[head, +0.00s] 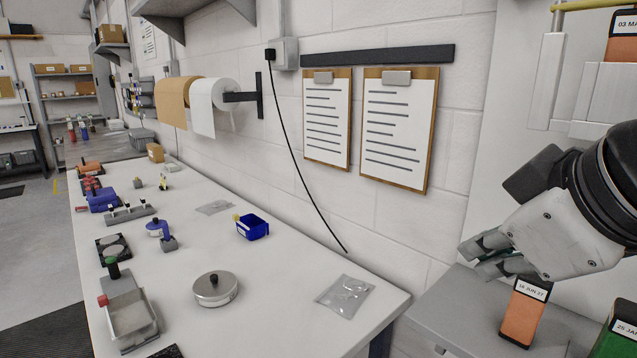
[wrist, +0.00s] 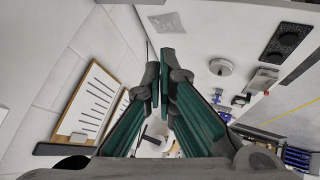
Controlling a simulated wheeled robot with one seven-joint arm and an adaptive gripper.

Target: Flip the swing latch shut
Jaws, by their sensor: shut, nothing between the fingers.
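My gripper (head: 482,256) is at the right of the head view, pointing left, above a grey cabinet top and well away from the workbench items. Its fingers (wrist: 160,82) are shut and empty in the wrist view. I cannot single out the swing latch for sure. A grey fixture (head: 131,318) with a green knob and a red knob stands at the near left of the bench. A small blue and grey device (head: 167,242) stands farther right.
The white workbench (head: 262,305) also bears a round metal tin (head: 215,289), a blue bin (head: 252,227) and a clear bag (head: 345,296). An orange dated box (head: 522,312) stands close under my gripper. Clipboards (head: 398,128) and a hanging cable line the wall. The bench's near middle is clear.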

